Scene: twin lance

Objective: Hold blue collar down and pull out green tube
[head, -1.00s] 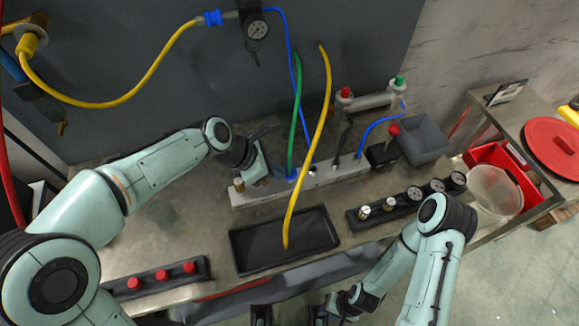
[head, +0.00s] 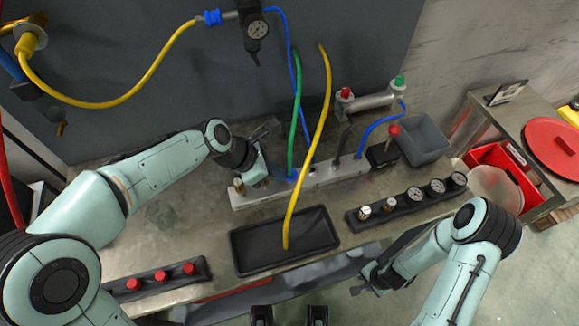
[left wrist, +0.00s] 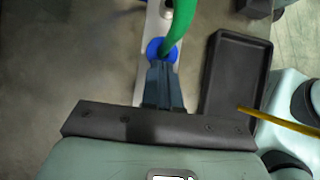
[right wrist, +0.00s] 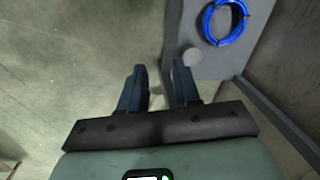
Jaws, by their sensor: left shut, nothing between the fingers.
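The green tube (head: 294,120) rises from a pale manifold block (head: 325,177) on the bench. Its base sits in a blue collar (head: 292,174). My left gripper (head: 268,176) is shut and empty beside the collar. In the left wrist view its closed fingertips (left wrist: 163,66) reach the near edge of the blue collar (left wrist: 154,50), with the green tube (left wrist: 180,22) rising beyond; whether they press on it I cannot tell. My right gripper (head: 366,284) is low, in front of the bench and far from the tube. In the right wrist view its fingers (right wrist: 158,82) are apart and empty.
A yellow tube (head: 318,135) crosses in front of the manifold down to a black tray (head: 240,256). A blue tube runs close behind the green one. A gauge strip (head: 400,206) lies to the right. A blue coil (right wrist: 207,22) lies on a grey surface in the right wrist view.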

